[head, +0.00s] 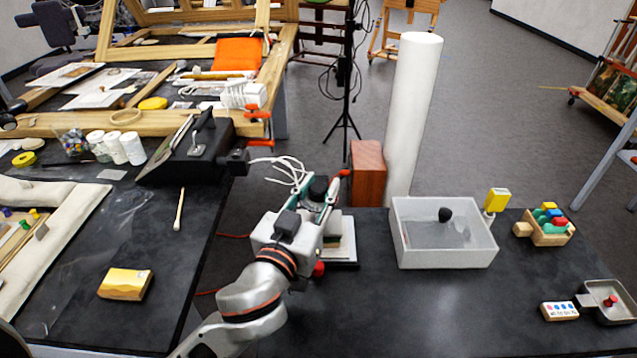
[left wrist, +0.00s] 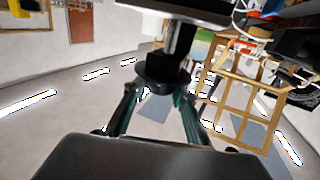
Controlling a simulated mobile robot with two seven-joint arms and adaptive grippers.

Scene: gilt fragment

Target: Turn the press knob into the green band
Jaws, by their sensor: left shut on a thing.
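The press stands on the dark table near the middle of the head view, mostly behind my left arm; part of its base (head: 347,262) shows. Its black round knob (head: 319,186) is at the top and also shows in the left wrist view (left wrist: 163,72), below a dark shaft. My left gripper (head: 318,197) is shut on the knob, with its green fingers on either side of it in the left wrist view (left wrist: 158,92). I cannot make out the green band or the knob's pointer. My right gripper is not in view.
A white bin (head: 445,256) holding a dark object stands right of the press. A white column (head: 413,120) and a reddish-brown block (head: 368,172) are behind. The front of the right table is clear.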

